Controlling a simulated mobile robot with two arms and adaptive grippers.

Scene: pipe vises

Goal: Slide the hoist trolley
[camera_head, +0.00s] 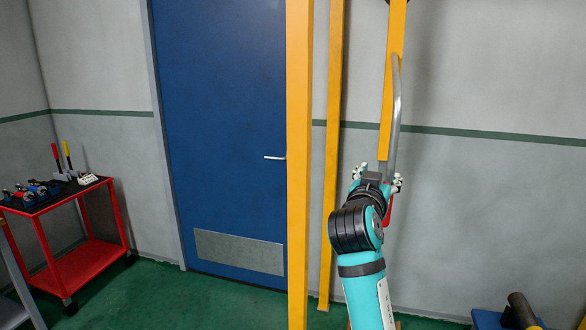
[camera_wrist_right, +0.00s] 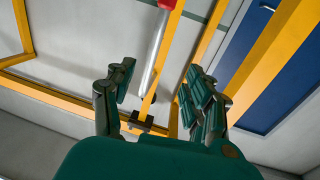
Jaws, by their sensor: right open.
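A long grey bar (camera_head: 397,105) hangs beside a yellow post at the right of the head view, with a red end (camera_head: 388,210) low behind my right gripper. My right gripper (camera_head: 379,176) is open, its fingers spread at the bar's lower part. In the right wrist view the grey bar (camera_wrist_right: 155,52) shows between the spread fingers of the gripper (camera_wrist_right: 162,88), with its red end (camera_wrist_right: 167,3) at the top edge. A dark block (camera_wrist_right: 140,122) sits at the bar's far end; it may be the hoist trolley. Contact with the bar cannot be told. My left gripper is out of view.
A yellow post (camera_head: 299,180) stands in front of a blue door (camera_head: 225,130), with another yellow post (camera_head: 332,150) behind it. A red cart (camera_head: 85,268) with tools stands at the left. A dark blue object (camera_head: 490,319) is at the lower right. Green floor is clear between.

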